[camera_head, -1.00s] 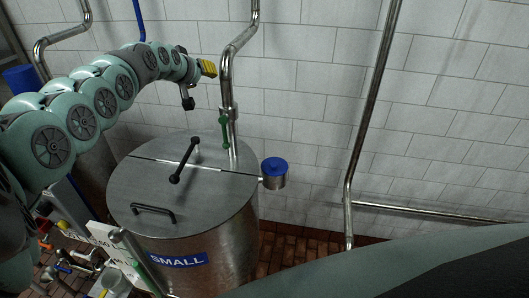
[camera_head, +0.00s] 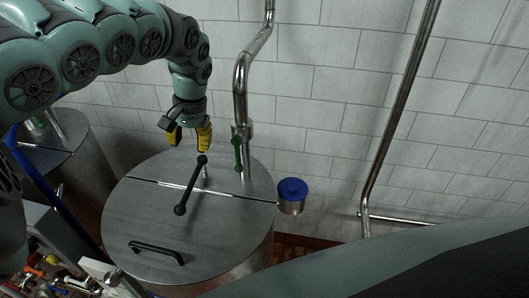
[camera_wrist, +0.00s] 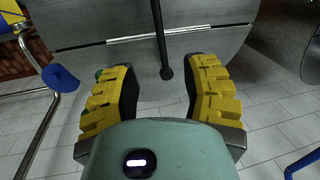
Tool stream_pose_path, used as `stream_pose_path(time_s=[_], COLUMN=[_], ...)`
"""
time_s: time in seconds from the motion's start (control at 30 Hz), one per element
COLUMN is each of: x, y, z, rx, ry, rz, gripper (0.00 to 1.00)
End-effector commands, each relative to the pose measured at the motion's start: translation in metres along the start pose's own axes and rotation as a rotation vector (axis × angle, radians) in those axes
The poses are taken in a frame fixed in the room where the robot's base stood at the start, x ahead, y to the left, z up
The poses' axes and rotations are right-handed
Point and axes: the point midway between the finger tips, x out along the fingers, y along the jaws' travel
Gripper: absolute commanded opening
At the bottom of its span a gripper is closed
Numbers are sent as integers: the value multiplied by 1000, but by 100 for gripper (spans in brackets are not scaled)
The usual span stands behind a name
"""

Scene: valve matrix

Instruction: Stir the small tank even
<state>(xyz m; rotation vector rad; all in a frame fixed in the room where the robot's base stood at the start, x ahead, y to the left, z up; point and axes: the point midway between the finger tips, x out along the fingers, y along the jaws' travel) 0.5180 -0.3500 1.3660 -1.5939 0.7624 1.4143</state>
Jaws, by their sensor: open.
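The small tank (camera_head: 225,222) is a round steel vessel with a split metal lid. A black crank bar (camera_head: 190,187) with a ball at each end stands over the lid on a thin shaft. A black loop handle (camera_head: 156,252) is on the lid's near part. My gripper (camera_head: 189,139) has yellow pads, points down, and is open and empty just above the bar's far ball end. In the wrist view, the crank bar (camera_wrist: 161,40) runs down to a ball between my open fingers (camera_wrist: 160,75), apart from both pads. The tank's label is out of view.
A steel pipe with a green valve handle (camera_head: 239,153) rises right behind the lid. A blue-capped steel fitting (camera_head: 292,194) juts out at the tank's right. Another tank (camera_head: 72,155) stands at left. Loose tools (camera_head: 45,278) lie at lower left. A tiled wall is behind.

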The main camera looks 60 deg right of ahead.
Motion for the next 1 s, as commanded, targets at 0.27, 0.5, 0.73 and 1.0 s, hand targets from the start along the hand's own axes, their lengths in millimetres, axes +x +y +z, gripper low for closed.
stream_pose_path(time_s=[0.27, 0.5, 0.73, 1.0], x=[23, 52, 76, 102], y=[2, 4, 4, 4], z=[1, 1, 1, 1], rx=[5, 4, 5, 5], ry=[-3, -2, -2, -1], rz=[0, 6, 6, 5], gripper=[45, 45, 45, 45])
